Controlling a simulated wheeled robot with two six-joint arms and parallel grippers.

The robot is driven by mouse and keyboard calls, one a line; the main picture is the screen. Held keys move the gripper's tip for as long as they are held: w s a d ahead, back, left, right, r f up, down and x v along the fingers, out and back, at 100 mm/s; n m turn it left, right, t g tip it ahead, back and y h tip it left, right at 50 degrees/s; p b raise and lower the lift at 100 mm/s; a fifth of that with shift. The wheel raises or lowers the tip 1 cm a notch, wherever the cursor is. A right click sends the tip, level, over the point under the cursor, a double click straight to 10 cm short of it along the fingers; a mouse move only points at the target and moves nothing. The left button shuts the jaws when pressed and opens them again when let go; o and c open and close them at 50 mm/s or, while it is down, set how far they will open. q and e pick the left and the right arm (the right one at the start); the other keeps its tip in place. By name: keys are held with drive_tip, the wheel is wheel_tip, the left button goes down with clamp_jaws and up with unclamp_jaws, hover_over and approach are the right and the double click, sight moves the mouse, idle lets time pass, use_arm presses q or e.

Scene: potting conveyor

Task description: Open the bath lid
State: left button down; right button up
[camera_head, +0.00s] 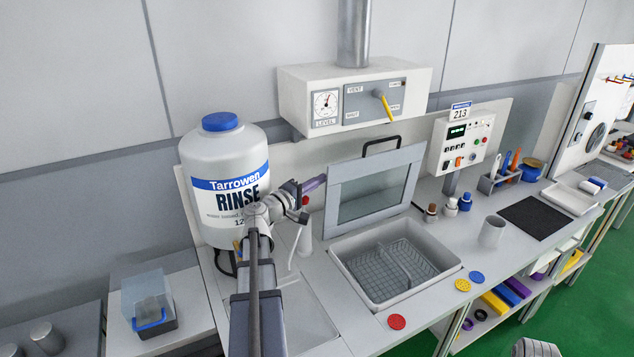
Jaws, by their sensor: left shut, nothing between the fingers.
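The bath (348,262) is a light grey basin set into the bench, with a wire basket (388,268) inside. Its lid (408,155), a grey frame with a clear window, stands raised at the bath's back edge, leaning slightly back. The lid's black handle (381,143) is at its top edge. The bath's inside shows uncovered. My left gripper (316,183) is shut and empty, just left of the raised lid, in front of the rinse bottle's right side. Whether it touches the lid frame, I cannot tell.
A big rinse bottle (212,160) stands behind my left arm. A vent box (300,95) with a yellow lever hangs above the lid. Small bottles (465,203), a grey cup (491,232) and coloured discs (397,322) lie around the bath. A black mat (535,218) is further right.

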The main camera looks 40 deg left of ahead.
use_arm(q)
drive_tip(key=s+d+f+b, duration=0.1)
drive_tip(key=s+d, duration=0.1)
drive_tip(key=d, duration=0.4)
drive_tip(key=shift+s+d, duration=0.15)
drive_tip(key=shift+d, duration=0.05)
drive_tip(key=shift+f, duration=0.1)
